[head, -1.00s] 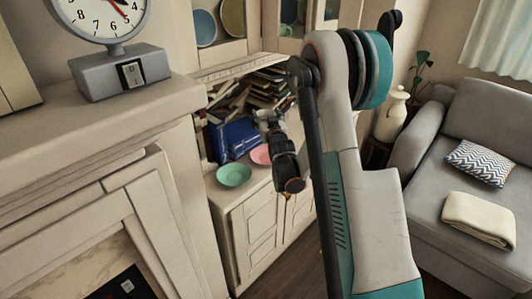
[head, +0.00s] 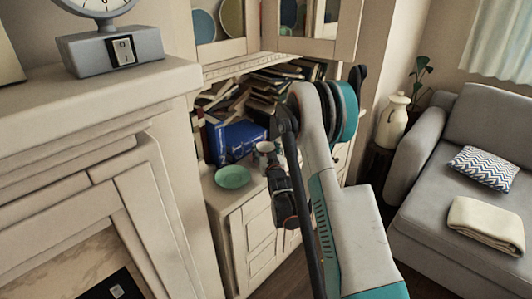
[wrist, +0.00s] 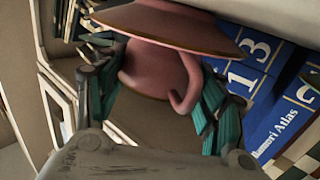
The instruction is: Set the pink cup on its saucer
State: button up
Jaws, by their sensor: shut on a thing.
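The pink cup (wrist: 145,70) is between the two teal-padded fingers of my gripper (wrist: 155,105) in the wrist view, with its curled handle toward the right finger. The pink saucer (wrist: 165,22) shows at the top of that view, right against the cup in the picture; I cannot tell whether they touch. In the head view my gripper (head: 270,158) is over the cabinet top, at the right of the green saucer. The pink saucer is hidden there behind my gripper and arm.
A green saucer (head: 232,176) lies on the cabinet top (head: 212,188) at the left. A blue book (head: 238,138) and several piled books (head: 285,85) stand close behind. The wrist view shows a blue atlas (wrist: 262,95) close at the right.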

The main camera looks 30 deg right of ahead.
jog(key=shift+r, duration=0.15)
jog(key=shift+f, duration=0.3)
jog(key=o, duration=1.1)
jog(key=shift+o, duration=0.2)
